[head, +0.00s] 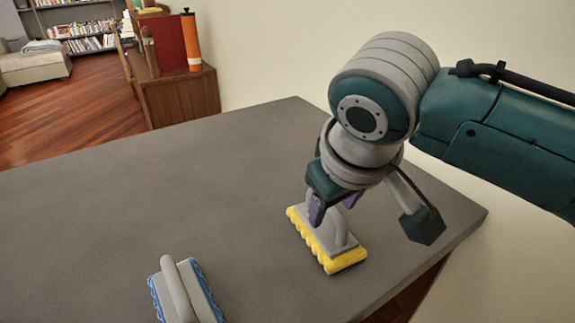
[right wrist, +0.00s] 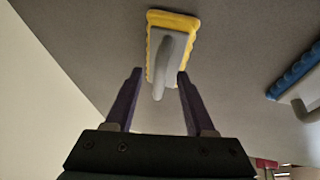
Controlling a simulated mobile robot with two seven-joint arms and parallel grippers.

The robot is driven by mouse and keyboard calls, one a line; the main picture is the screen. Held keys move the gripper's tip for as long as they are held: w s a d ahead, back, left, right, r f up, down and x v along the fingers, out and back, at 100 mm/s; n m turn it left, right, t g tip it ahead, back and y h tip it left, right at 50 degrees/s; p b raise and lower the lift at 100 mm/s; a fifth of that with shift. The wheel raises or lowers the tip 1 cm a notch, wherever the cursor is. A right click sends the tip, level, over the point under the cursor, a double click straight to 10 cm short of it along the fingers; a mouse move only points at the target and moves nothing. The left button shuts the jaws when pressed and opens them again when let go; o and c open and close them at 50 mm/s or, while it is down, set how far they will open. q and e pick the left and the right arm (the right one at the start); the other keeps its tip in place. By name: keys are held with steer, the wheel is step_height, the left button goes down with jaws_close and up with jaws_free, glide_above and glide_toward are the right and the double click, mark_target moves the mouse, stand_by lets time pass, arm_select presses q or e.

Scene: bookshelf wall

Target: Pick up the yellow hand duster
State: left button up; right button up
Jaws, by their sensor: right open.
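The yellow hand duster (head: 328,243) lies on the grey table, with a grey back and handle and a yellow scalloped edge. It also shows in the right wrist view (right wrist: 173,40), handle towards the camera. My right gripper (head: 333,208) is above the duster's far end, open and empty. In the right wrist view its purple fingertips (right wrist: 160,75) are apart, one on each side of the grey handle's near end. I cannot tell whether they touch it. The left gripper is not in view.
A blue hand duster (head: 180,292) lies on the table (head: 150,210) at the front left; its edge shows in the right wrist view (right wrist: 297,80). A wooden cabinet (head: 180,95) with a red item and an orange cylinder stands beyond. The table's left and middle are clear.

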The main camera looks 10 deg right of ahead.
jaws_close()
stand_by(0.3)
stand_by(1.1)
